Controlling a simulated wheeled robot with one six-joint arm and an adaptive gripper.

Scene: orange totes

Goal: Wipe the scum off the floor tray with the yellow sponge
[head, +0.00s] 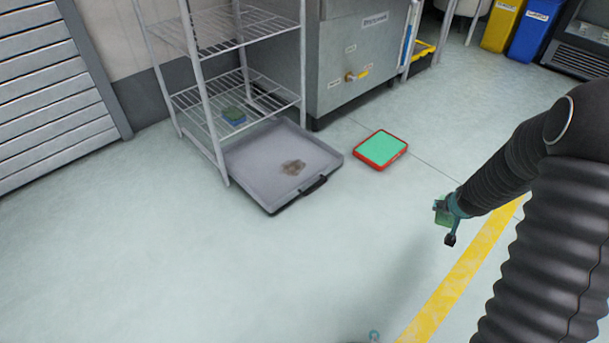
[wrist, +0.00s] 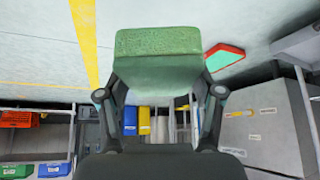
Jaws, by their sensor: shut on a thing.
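My gripper (head: 449,219) is shut on a green sponge-like block (head: 443,216), held in the air to the right of the grey floor tray (head: 250,152). In the wrist view my gripper (wrist: 159,92) has a finger on each side of the green block (wrist: 158,45). The block looks green, not yellow; no yellow sponge shows. The floor tray lies on the floor, partly under the wire rack, with a black handle at its front edge. A brown scum patch (head: 293,167) lies on its right part. My gripper is well apart from the tray.
A red-rimmed tray with a green inside (head: 381,148) lies right of the floor tray. The wire rack (head: 207,100) stands behind it, with a small blue and green item (head: 234,116) on its lower shelf. A steel cabinet (head: 345,65) stands behind.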

